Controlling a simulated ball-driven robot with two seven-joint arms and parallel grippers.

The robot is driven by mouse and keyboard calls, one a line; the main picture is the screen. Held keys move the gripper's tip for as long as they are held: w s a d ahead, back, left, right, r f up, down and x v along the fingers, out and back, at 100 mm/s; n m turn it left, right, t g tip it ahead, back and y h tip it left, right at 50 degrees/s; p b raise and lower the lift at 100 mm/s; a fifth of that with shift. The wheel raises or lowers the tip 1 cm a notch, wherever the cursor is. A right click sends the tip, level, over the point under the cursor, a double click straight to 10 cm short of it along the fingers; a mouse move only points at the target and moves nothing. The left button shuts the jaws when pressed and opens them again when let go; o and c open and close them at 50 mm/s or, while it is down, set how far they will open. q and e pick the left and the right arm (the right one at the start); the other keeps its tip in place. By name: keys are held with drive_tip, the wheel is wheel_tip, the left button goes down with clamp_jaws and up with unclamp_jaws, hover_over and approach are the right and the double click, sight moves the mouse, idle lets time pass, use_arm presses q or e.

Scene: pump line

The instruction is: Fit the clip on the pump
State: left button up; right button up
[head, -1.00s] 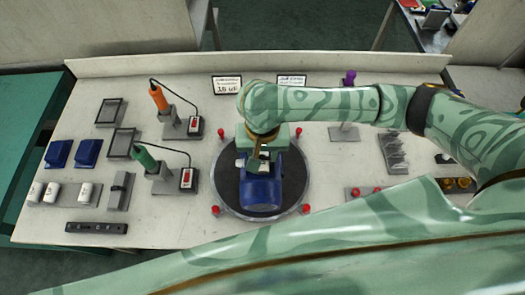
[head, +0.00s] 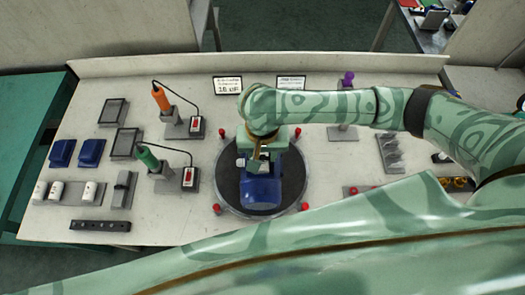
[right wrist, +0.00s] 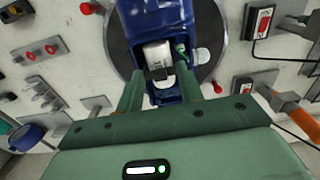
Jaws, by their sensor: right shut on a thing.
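The pump (head: 262,190) is a blue body lying on a round dark turntable (head: 230,184) in the middle of the bench. In the right wrist view the pump (right wrist: 180,14) has an open box with a white block (right wrist: 157,54) inside. My right gripper (head: 256,158) is over the pump's open box. In the right wrist view my right gripper (right wrist: 160,74) is shut on a small dark grey piece that looks like the clip (right wrist: 160,75). It is mostly hidden, and I cannot tell if it touches the pump. My left gripper is not in view.
Orange (head: 160,99) and green (head: 147,158) corded tools stand at left. Grey trays, blue covers (head: 90,152) and white cylinders lie further left. A grey rack (head: 391,155) stands at right. Red knobs surround the turntable. The bench front is free beside the black bar (head: 100,226).

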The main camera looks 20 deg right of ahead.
drive_tip(key=shift+f+p, duration=0.2)
drive_tip(key=shift+p, duration=0.25)
idle(0.5)
drive_tip(key=o, duration=1.1)
wheel_tip(320, 180, up, 6)
drive_tip(key=p, duration=0.9)
